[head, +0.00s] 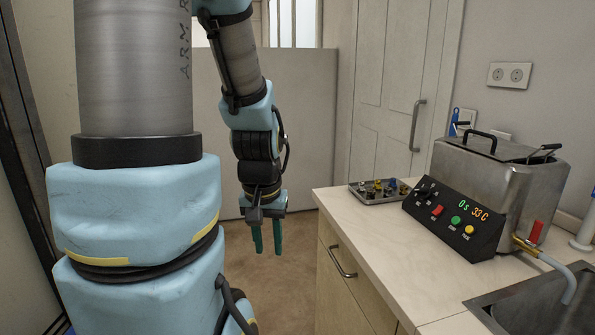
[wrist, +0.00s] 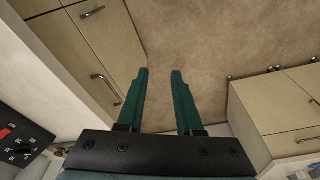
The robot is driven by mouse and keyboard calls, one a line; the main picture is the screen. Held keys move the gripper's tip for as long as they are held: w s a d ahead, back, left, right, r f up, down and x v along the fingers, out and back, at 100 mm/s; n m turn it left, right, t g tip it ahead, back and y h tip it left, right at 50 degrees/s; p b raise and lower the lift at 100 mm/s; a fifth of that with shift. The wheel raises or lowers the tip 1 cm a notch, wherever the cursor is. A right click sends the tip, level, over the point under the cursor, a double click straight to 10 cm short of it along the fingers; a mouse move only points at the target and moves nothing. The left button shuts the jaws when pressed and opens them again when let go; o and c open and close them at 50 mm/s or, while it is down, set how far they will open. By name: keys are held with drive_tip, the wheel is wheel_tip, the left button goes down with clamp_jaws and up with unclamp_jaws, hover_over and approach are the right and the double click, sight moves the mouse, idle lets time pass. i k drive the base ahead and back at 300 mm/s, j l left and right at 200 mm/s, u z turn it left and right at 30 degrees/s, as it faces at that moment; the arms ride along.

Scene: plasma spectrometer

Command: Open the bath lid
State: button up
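The bath is a steel box (head: 533,195) on the counter at the right of the head view. Its flat grey lid (head: 503,148) lies shut on top, with a black arched handle (head: 479,138) standing up from it. My gripper (head: 266,248) hangs pointing down in front of the counter's left side, well to the left of the bath and apart from it. Its two green fingers are apart with nothing between them. In the wrist view the fingers (wrist: 160,75) are spread over the floor. The lid is not visible in the wrist view.
A black control panel (head: 455,222) fronts the bath. A tray of small parts (head: 363,194) sits left of it on the counter (head: 375,232). A hose with a red-handled tap (head: 537,233) runs to the sink (head: 540,305). Drawers with handles (head: 342,262) face my gripper.

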sight(488, 144)
drive_tip(key=z, duration=1.15)
